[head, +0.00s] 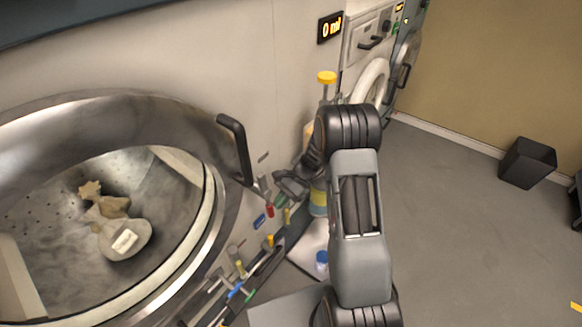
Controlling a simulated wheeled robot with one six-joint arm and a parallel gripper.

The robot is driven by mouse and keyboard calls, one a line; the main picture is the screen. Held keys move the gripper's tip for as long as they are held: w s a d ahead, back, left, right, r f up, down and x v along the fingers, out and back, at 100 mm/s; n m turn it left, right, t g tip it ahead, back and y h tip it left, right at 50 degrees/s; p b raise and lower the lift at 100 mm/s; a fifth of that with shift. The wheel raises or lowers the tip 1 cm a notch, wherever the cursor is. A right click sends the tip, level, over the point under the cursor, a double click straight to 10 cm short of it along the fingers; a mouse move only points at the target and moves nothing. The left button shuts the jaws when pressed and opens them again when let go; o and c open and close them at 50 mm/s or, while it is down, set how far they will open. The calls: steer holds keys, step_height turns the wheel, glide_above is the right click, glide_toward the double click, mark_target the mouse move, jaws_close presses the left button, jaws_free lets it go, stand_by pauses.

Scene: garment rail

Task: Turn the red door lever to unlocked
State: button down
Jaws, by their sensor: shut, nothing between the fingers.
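A small lever with a red tip (269,210) sits on the front of the large drum machine, right of the round drum opening. The red tip points down; which setting this is cannot be read. My gripper (280,182) is shut and empty, close to the lever on its upper right. Whether the fingers touch the lever cannot be told from this view. A blue mark (259,221) lies just left of the red tip.
The steel drum (60,240) holds a plush toy (124,239). A black handle (236,150) stands out above the lever. Several coloured valves (239,268) lie below. Grey floor is free right, before a black bin (528,163).

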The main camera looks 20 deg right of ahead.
steer(key=shift+s+a+f, duration=0.3)
steer(key=shift+s+a, duration=0.05)
steer(key=shift+s, duration=0.05)
steer(key=s+d+r, duration=0.1)
steer(key=s+r, duration=1.2)
steer(key=shift+s+d+r+p, duration=0.15)
steer(key=shift+r+p, duration=0.15)
steer(key=shift+p, duration=0.05)
